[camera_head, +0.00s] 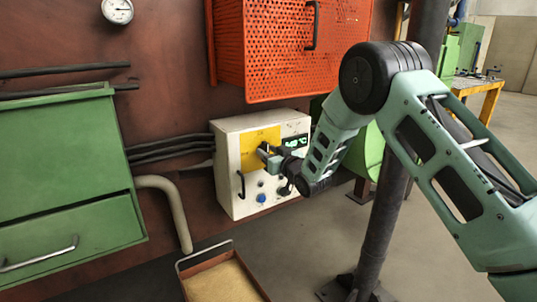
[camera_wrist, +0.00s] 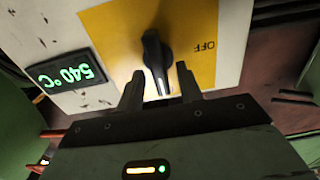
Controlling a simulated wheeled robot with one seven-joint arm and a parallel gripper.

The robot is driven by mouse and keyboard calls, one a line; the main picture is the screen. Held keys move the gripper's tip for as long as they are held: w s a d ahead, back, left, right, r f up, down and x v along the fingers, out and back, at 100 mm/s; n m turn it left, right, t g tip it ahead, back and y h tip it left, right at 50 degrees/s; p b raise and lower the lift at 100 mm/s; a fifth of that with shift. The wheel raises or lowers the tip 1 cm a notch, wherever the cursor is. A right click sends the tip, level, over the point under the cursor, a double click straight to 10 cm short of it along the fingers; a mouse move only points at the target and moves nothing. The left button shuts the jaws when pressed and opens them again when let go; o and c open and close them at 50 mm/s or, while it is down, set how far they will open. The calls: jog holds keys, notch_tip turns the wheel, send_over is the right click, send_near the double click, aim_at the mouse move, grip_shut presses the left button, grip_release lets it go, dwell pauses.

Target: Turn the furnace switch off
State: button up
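The furnace switch is a black rotary knob (camera_wrist: 154,50) with a white pointer line, on a yellow plate (camera_wrist: 205,70). In the wrist view its pointer faces down toward my gripper, and the OFF mark (camera_wrist: 206,46) is to its right. My gripper (camera_wrist: 158,76) is open, with one finger on each side of the knob's pointer end. A small gap shows on both sides; contact cannot be told. In the head view my gripper (camera_head: 268,155) is at the yellow plate (camera_head: 262,136) on the white control box (camera_head: 229,160), largely covering the knob.
A green display (camera_wrist: 70,73) reads 540 °C; it also shows in the head view (camera_head: 296,142). A blue button (camera_head: 261,198) and a black handle (camera_head: 241,185) are on the box. An orange perforated cage (camera_head: 285,50) hangs above. A green cabinet (camera_head: 65,150) and a tray (camera_head: 190,286) stand nearby.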

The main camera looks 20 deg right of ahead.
jog(key=shift+w+a, duration=0.1)
jog(key=shift+w, duration=0.1)
grip_shut()
jog(key=shift+n, duration=0.3)
jog(key=shift+s+a+f+n+b, duration=0.15)
jog(key=shift+n+b, duration=1.05)
jog(key=shift+n, duration=1.65)
jog(key=shift+a+f+n+b, duration=0.25)
jog(key=shift+n+b, duration=1)
jog(key=shift+n, duration=1.65)
jog(key=shift+s+a+f+n+b, duration=0.15)
jog(key=shift+n+b, duration=1.05)
jog(key=shift+n, duration=1.65)
jog(key=shift+w, duration=0.1)
